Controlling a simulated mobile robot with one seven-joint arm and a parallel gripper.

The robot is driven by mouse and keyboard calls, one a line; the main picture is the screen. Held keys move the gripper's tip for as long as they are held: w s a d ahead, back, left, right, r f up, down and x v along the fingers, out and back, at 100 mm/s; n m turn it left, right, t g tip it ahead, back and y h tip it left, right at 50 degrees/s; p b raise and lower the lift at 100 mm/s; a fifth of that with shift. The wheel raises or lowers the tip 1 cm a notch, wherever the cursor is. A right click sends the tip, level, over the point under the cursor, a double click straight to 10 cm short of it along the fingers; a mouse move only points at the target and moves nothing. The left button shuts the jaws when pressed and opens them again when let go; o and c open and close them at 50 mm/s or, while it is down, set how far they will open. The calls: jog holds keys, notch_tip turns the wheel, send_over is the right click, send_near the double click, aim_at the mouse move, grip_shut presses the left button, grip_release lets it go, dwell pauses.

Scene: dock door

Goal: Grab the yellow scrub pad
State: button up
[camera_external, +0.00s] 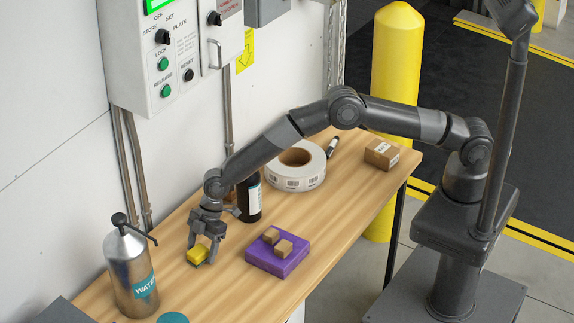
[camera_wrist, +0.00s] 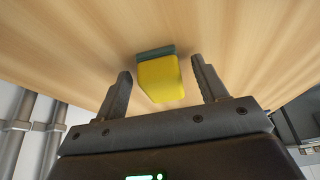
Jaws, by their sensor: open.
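The yellow scrub pad (camera_external: 197,255) lies on the wooden table, and a dark green layer shows along one side of it in the wrist view. My gripper (camera_external: 203,258) is low over the table at the pad, pointing down. In the wrist view the pad (camera_wrist: 161,80) sits between the two open fingers of my gripper (camera_wrist: 160,78), with a gap on each side. The fingers do not appear to touch it.
A silver water bottle (camera_external: 132,275) stands to the left and a teal disc (camera_external: 173,318) lies at the front. A purple box (camera_external: 277,257) with small brown blocks is to the right. A dark bottle (camera_external: 250,200) and a label roll (camera_external: 296,178) stand behind. A small carton (camera_external: 381,154) sits at the far right.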

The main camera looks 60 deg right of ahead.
jog(key=c, duration=1)
